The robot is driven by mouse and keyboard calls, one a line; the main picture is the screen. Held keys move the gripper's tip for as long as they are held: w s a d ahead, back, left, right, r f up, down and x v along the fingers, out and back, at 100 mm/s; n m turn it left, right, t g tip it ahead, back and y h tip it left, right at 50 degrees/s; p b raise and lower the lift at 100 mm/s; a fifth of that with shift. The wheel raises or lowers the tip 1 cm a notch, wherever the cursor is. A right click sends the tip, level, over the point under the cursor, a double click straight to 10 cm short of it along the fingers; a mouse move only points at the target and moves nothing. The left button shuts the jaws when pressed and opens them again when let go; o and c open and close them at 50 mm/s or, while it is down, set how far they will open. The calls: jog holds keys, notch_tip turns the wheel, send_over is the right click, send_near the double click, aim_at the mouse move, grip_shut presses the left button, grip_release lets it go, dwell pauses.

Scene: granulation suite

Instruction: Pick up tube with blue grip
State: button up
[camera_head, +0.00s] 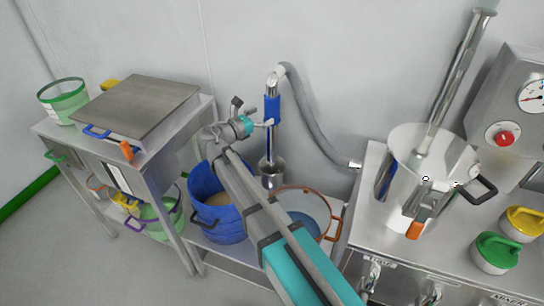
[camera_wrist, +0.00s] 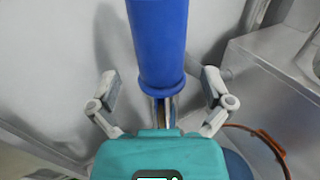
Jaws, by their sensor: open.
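The tube with the blue grip (camera_head: 271,108) stands upright near the back wall. Its metal lower end sits in a metal cup-like holder (camera_head: 271,176), and a grey hose joins its curved top. My gripper (camera_head: 259,117) is beside the blue grip in the head view. In the wrist view, the blue grip (camera_wrist: 158,42) fills the top middle. My open gripper (camera_wrist: 160,88) has one finger on each side of the tube, with visible gaps. The bare metal shaft shows just below the grip's lower collar.
The grey hose (camera_head: 318,125) runs right toward a steel bench (camera_head: 366,205) with a metal pot (camera_head: 430,165). A blue bucket (camera_head: 221,226) stands below my arm. A steel table (camera_head: 186,135) is at left. The wall is close behind the tube.

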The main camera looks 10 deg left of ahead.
jog(key=shift+x, duration=2.2)
jog(key=shift+f, duration=0.15)
jog(key=c, duration=1.3)
